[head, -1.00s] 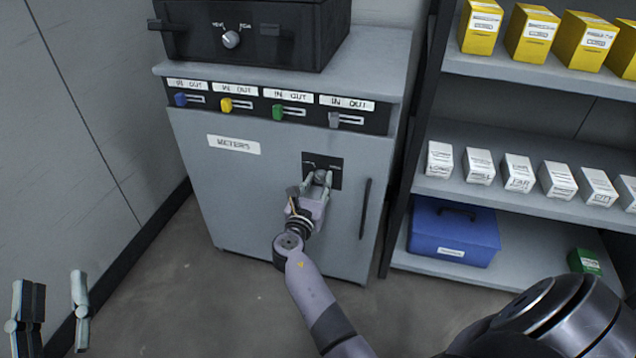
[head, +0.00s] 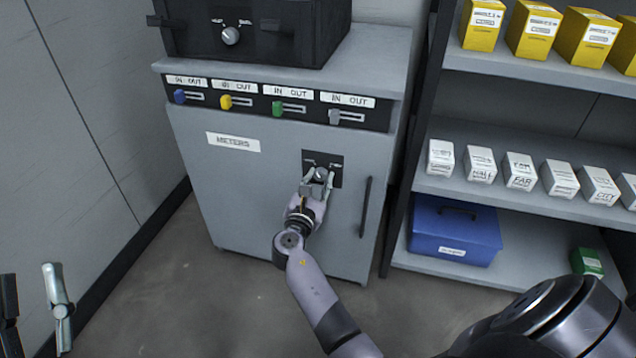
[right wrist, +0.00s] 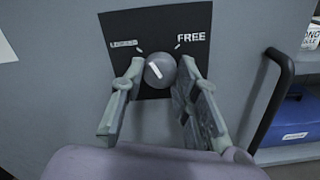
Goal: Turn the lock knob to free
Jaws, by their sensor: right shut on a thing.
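The lock knob (right wrist: 160,70) is a round grey knob with a white pointer line. It sits on a black plate (right wrist: 195,22) on the grey cabinet door, below a "FREE" label at right and a smaller, blurred label at left. The pointer slants up and left, toward the blurred label. My right gripper (right wrist: 161,72) is shut on the knob, one finger on each side. The head view shows the same gripper (head: 318,178) at the black plate. My left gripper (head: 30,277) is at the lower left of the head view, fingers apart and empty.
The grey cabinet (head: 215,185) has a "METERS" label, a dark vertical handle (head: 365,207) right of the plate, and coloured sliders above. A black box (head: 290,45) with another knob stands on top. Shelves (head: 500,190) with boxes stand at right. The floor in front is clear.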

